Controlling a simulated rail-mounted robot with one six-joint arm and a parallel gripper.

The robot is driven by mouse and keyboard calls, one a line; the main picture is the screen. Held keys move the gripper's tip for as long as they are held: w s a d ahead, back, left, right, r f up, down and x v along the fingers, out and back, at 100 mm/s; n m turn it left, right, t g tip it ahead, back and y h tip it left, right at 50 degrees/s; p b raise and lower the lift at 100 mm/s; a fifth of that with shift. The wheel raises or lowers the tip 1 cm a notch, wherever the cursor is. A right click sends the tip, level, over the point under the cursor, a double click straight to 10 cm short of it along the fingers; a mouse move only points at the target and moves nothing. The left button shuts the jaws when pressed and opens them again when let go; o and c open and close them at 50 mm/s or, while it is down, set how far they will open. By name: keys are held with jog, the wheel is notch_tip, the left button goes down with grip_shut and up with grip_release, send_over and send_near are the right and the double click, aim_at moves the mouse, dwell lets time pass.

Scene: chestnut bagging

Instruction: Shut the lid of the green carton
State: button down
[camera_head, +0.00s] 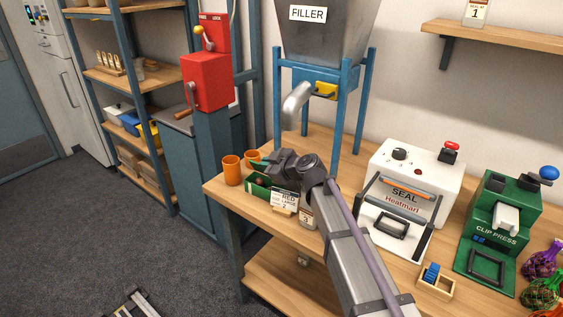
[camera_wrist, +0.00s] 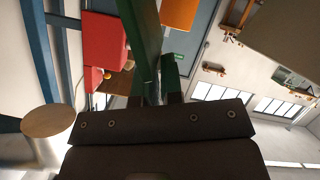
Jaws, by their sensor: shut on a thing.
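The green carton (camera_head: 258,192) stands on the wooden bench near its left end, partly hidden by my arm and a white "RED" label card (camera_head: 284,200). Something brown shows in its opening, so the lid does not fully cover it. My gripper (camera_head: 268,163) is low over the carton's back edge, shut on the green lid (camera_head: 257,164). In the wrist view, green lid parts (camera_wrist: 141,40) rise from between the fingers of my gripper (camera_wrist: 154,98). My gripper hides much of the lid, and its exact angle cannot be told.
Two orange cups (camera_head: 231,171) stand close to the left of the carton. The filler spout (camera_head: 296,103) hangs above and behind my gripper. A tag numbered 3 (camera_head: 306,217) is right of the label. The white sealer (camera_head: 412,185) and green clip press (camera_head: 492,222) stand farther right.

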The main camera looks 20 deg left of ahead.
jog(key=shift+s+a+f, duration=0.1)
jog(key=shift+s, duration=0.15)
jog(key=c, duration=1.3)
grip_release()
jog(key=shift+w, duration=0.1)
notch_tip(320, 180, up, 10)
jog(key=p, duration=1)
